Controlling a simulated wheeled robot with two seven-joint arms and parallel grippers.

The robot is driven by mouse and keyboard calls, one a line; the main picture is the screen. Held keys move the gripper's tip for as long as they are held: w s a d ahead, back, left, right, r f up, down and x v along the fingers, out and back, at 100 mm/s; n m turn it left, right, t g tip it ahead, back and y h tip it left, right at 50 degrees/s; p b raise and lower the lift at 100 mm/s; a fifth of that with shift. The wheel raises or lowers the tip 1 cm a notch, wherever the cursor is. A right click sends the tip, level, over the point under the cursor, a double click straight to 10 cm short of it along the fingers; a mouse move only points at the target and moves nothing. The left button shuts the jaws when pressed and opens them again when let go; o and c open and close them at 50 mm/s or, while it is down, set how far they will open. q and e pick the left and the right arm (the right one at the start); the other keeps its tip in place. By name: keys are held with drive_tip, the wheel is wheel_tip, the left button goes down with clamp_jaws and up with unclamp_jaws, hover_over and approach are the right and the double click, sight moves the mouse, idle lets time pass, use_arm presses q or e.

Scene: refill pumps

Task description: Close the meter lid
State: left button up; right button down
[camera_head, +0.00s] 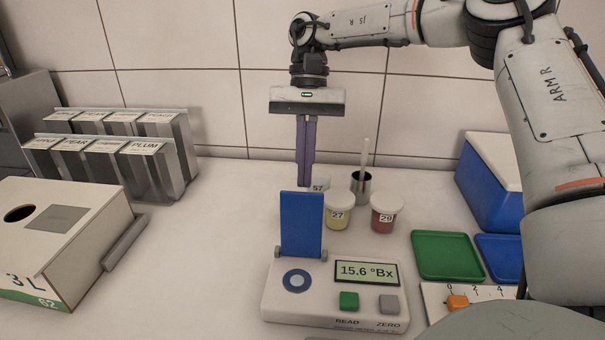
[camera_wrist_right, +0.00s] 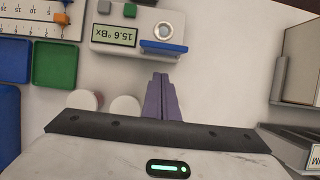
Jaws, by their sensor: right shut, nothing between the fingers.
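The white meter (camera_head: 335,312) stands on the counter at front centre, its display reading 15.6 °Bx. Its blue lid (camera_head: 302,224) stands upright, hinged at the back, and the round blue-ringed well (camera_head: 297,281) is uncovered. In the right wrist view the meter (camera_wrist_right: 122,48) is at the top, with the lid (camera_wrist_right: 163,45) seen nearly edge-on. My right gripper (camera_head: 305,185) points down behind the lid, purple fingers shut and empty; the lid's top edge is close to the fingertips in the head view. The fingers (camera_wrist_right: 161,78) also show in the wrist view, apart from the lid. My left gripper is out of view.
Sample cups 27 (camera_head: 338,213) and 29 (camera_head: 385,212), and a partly hidden cup 57 (camera_head: 319,185), stand behind the meter. A dark pot (camera_head: 361,187) holds a stick. Green tray (camera_head: 447,256) and slider scale (camera_head: 458,302) lie right; a box (camera_head: 60,240) stands left.

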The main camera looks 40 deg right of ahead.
drive_tip(key=shift+s+a+r, duration=0.2)
drive_tip(key=shift+s+a, duration=0.3)
drive_tip(key=shift+a, duration=0.1)
drive_tip(key=shift+s+a+r, duration=0.15)
drive_tip(key=shift+s+a, duration=0.3)
drive_tip(key=shift+a, duration=0.15)
